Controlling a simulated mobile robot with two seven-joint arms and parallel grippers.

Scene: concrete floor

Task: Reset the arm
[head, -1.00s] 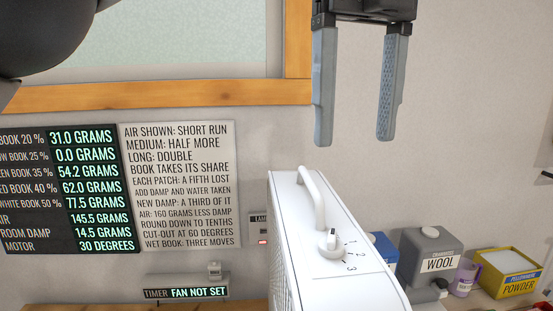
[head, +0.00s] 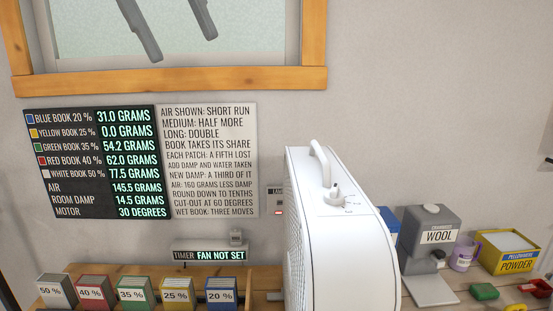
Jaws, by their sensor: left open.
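My left gripper (head: 173,22) is at the top of the head view, in front of the framed pane. Its two grey fingers are apart, with nothing between them. Its base and the arm behind it are cut off by the top edge. It is well above and to the left of the white fan unit (head: 338,240), touching nothing visible. My right gripper does not show.
A wooden bench (head: 262,283) carries several coloured labelled boxes (head: 92,293) at left. At right stand a grey wool dispenser (head: 432,245), a purple mug (head: 464,254) and a yellow powder box (head: 508,252). A timer (head: 210,254) reads "FAN NOT SET". The wall holds a readings board (head: 95,160).

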